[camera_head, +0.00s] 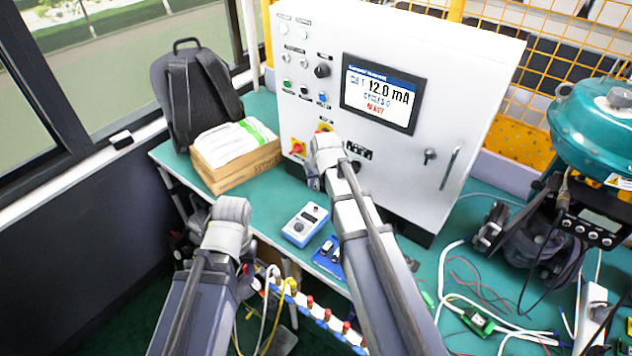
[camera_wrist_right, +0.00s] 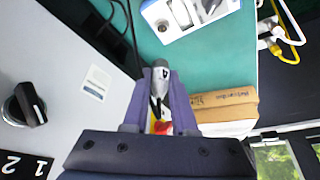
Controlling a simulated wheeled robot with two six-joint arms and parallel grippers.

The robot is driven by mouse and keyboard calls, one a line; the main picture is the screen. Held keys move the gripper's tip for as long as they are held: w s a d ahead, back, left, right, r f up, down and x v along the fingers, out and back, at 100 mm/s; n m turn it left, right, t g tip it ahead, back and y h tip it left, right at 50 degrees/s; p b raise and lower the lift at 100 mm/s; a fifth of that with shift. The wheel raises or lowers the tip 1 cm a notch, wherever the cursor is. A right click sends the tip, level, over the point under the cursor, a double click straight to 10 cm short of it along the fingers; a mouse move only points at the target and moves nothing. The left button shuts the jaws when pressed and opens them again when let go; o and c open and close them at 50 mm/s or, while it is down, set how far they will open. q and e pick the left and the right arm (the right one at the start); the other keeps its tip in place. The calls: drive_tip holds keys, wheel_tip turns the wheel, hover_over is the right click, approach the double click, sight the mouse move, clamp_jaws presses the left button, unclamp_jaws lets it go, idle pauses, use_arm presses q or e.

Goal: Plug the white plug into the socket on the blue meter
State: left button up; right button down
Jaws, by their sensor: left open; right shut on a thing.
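The blue meter (camera_head: 305,225) lies on the green table below the cabinet, its face pale with a small display. A box with a pale top and blue edges, which looks like the meter (camera_wrist_right: 165,32), is at the top of the right wrist view. My right gripper (camera_wrist_right: 158,95) is in front of the cabinet's lower left part, shut on a small grey-and-black thing (camera_wrist_right: 160,72). I cannot tell whether this is the white plug. White and yellow leads (camera_wrist_right: 280,42) are at the table edge. My left gripper (camera_head: 247,270) is low at the table's front edge, its fingers mostly hidden, open.
The white cabinet (camera_head: 470,100) stands behind. A carton (camera_head: 235,165) and a dark backpack (camera_head: 190,90) are at the left. A blue tray (camera_head: 328,258) is beside the meter. Loose cables and a teal actuator (camera_head: 595,130) are at the right.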

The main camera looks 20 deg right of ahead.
drive_tip(key=b, duration=0.8)
approach(317, 209)
drive_tip(key=w+f, duration=0.3)
drive_tip(key=f, duration=0.1)
drive_tip(key=shift+w+f, duration=0.2)
drive_tip(key=shift+w, duration=0.2)
drive_tip(key=shift+s+a+f+b, duration=0.1)
drive_tip(key=shift+f+b, duration=0.45)
drive_tip(key=shift+f, duration=0.05)
idle(1.9)
drive_tip(key=shift+c, duration=1.6)
unclamp_jaws()
drive_tip(key=p+v, duration=0.6)
drive_tip(key=v, duration=0.1)
